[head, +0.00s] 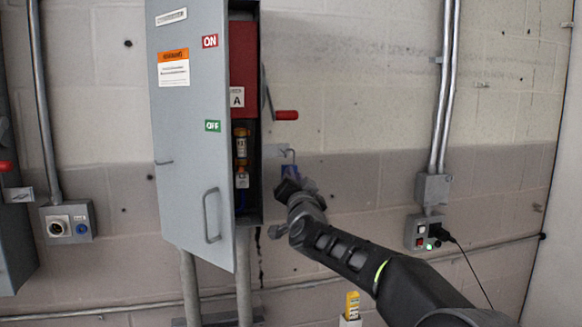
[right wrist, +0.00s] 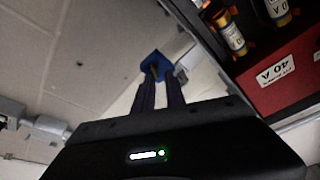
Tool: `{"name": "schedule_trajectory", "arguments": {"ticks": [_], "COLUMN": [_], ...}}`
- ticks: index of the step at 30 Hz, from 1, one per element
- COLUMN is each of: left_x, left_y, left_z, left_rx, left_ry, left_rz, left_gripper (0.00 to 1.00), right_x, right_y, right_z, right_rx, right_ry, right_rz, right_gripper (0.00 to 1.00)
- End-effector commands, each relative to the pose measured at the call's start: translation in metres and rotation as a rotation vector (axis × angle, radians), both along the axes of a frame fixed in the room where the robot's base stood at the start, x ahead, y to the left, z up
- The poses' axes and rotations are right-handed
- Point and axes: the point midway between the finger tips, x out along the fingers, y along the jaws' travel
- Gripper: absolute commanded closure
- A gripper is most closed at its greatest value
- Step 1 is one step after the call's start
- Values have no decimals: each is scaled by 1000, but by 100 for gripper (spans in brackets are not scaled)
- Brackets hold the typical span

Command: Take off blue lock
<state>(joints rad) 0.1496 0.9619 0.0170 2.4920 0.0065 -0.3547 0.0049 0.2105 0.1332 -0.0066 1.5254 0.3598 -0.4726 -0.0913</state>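The blue lock (head: 289,170) hangs by its grey shackle at a small bracket on the right side of the grey switch box (head: 192,130). My right gripper (head: 290,184) reaches up to it from below and hides its lower part. In the right wrist view the blue lock (right wrist: 153,63) is at the tips of the two dark fingers (right wrist: 158,88). The fingers are close together with a narrow gap. I cannot tell whether they press on the lock. My left gripper is not in view.
The box door stands open, showing fuses (head: 241,145) and a red panel (head: 243,60). A red-tipped lever (head: 286,115) sticks out right, above the lock. Conduits (head: 445,90) and a small outlet box (head: 424,232) with a plugged cord are on the wall at right.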

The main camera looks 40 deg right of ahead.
Motion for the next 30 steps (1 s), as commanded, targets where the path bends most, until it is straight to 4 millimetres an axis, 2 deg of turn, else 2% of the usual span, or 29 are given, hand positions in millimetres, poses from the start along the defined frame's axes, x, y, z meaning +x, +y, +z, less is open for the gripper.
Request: {"name": "schedule_trajectory", "arguments": {"ticks": [3, 14, 30], "left_x": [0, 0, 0], "left_y": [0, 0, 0], "left_z": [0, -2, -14], "left_rx": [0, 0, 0], "left_ry": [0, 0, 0], "left_rz": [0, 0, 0], "left_gripper": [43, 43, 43], "right_x": [0, -2, -34], "right_y": [0, 1, 12], "right_z": [0, 0, 0], "right_rx": [0, -1, -2], "right_ry": [-1, 0, -1], "right_rz": [-1, 0, 0], "right_gripper": [75, 75, 75]}}
